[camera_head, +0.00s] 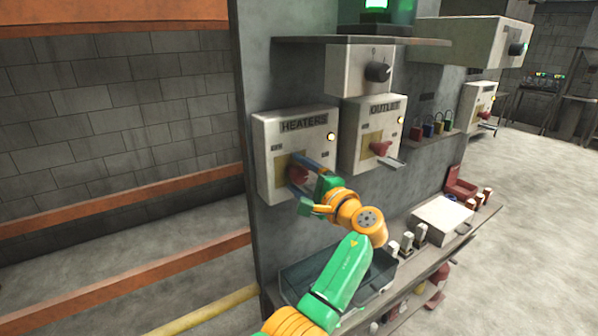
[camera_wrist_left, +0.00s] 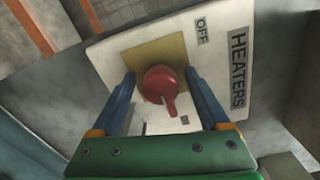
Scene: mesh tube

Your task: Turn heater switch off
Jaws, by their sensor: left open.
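The heaters box (camera_head: 262,150) is a white panel on the grey wall, labelled HEATERS, with a lit yellow lamp at its upper right. Its red rotary switch (camera_head: 298,174) sits on a yellow plate and is partly hidden by my gripper. In the left wrist view the red switch (camera_wrist_left: 161,84) lies between my fingers, its handle pointing away from the OFF label (camera_wrist_left: 201,25) and toward the ON side. My left gripper (camera_head: 308,166) is open, its blue fingers on either side of the switch; I cannot tell whether they touch it. My right gripper is not in view.
The outlet box (camera_head: 366,150) with its own red switch is just to the right. A grey box with a black knob (camera_head: 378,72) sits above, under a shelf (camera_head: 350,40). Below are a glass-sided tray (camera_head: 300,272) and a shelf with a white box (camera_head: 440,218).

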